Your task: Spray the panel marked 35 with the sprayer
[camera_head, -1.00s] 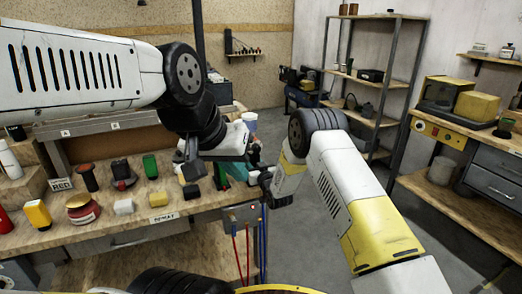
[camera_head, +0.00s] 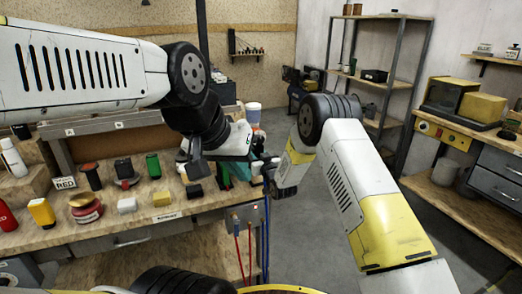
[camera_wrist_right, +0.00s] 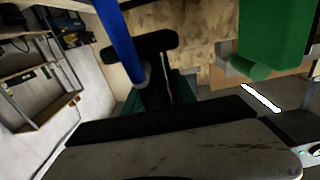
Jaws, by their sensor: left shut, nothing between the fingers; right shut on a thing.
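My left gripper (camera_head: 197,163) is shut and empty above the front right part of the bench. My right gripper (camera_head: 264,168) is at the bench's right end, partly hidden by its own wrist, and is shut on a teal-green thing (camera_head: 240,167) that seems to be the sprayer. In the right wrist view a dark green body (camera_wrist_right: 182,84) shows between the dark fingers, with a blue tube (camera_wrist_right: 118,40) running up in front. The sprayer's nozzle cannot be made out. I see no panel marked 35.
The wooden bench (camera_head: 120,236) carries several bottles, blocks and jars. Red and blue hoses (camera_head: 251,245) hang at its right end. A metal shelf (camera_head: 407,95) stands behind, and a second bench (camera_head: 455,205) is at right. The grey floor between is clear.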

